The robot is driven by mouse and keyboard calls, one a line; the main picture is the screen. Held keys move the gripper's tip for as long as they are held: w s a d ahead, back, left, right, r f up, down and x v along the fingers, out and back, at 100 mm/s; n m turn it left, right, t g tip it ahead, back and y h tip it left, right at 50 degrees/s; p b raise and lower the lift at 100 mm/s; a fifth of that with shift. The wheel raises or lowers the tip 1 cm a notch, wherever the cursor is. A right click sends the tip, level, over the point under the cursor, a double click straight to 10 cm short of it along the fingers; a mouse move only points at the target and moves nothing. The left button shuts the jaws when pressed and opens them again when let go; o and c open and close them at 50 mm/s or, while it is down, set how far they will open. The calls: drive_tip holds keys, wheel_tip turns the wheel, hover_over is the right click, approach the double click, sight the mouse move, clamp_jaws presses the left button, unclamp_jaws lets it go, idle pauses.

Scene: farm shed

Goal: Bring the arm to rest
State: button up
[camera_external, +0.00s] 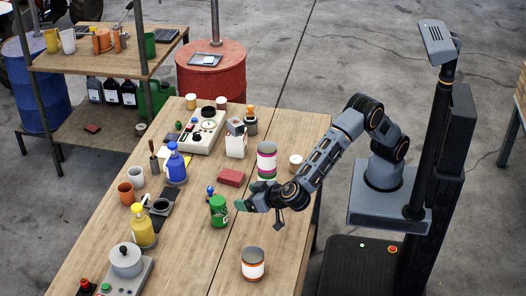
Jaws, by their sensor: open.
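My gripper (245,204) is open and hangs low over the wooden workbench (200,255), at the end of my outstretched arm. Its tips are just right of a green can (218,210), and I cannot tell whether they touch it. Nothing shows between the jaws, though they are small in this view. My arm reaches left and down from its base, with the elbow raised above the bench's right edge.
A striped can (266,160) stands close behind my wrist, and another can (252,264) stands in front. A red block (231,177), blue bottle (176,163) and yellow bottle (142,227) are to the left. The bench between the front can and the pot (126,260) is clear.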

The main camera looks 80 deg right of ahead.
drive_tip(key=s+d+r+n+g+y, duration=0.1)
drive_tip(key=s+d, duration=0.5)
drive_tip(key=d, duration=0.6)
drive_tip(key=s+d+r+n+g+y+p, duration=0.1)
drive_tip(key=s+d+g, duration=0.3)
drive_tip(key=d, duration=0.9)
drive_tip(key=s+d+r+n+g+y, duration=0.1)
drive_tip(key=s+d+g, duration=0.2)
drive_tip(key=s+d, duration=0.5)
drive_tip(key=d, duration=0.4)
drive_tip(key=shift+s+d+r+n+y+p, duration=0.15)
drive_tip(key=shift+s+d+n+y+p, duration=0.15)
drive_tip(key=shift+d+y, duration=0.1)
